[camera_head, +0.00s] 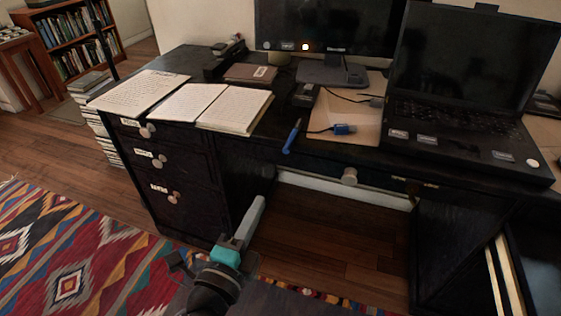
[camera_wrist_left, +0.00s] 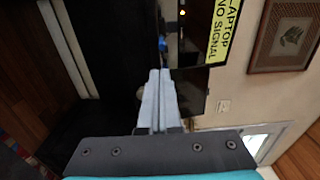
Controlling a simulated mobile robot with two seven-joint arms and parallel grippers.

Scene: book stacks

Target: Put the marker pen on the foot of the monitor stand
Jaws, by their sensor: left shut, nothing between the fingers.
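The blue marker pen (camera_head: 292,136) lies near the front edge of the dark desk, tilted across it. The monitor stand's grey foot (camera_head: 332,75) is at the back of the desk, below the monitor (camera_head: 330,28). My left gripper (camera_head: 258,205) is in front of the desk, below the desktop and apart from the pen. Its pale fingers (camera_wrist_left: 157,75) are together and empty in the left wrist view. A small blue bit beyond the fingertips there may be the pen, but I cannot tell. My right gripper is not in view.
An open laptop (camera_head: 465,125) fills the desk's right side. A blue-ended cable (camera_head: 343,129) lies on a tan folder (camera_head: 350,112) beside the pen. Open notebooks (camera_head: 185,103) cover the left side. A small black box (camera_head: 305,94) lies between pen and stand foot.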

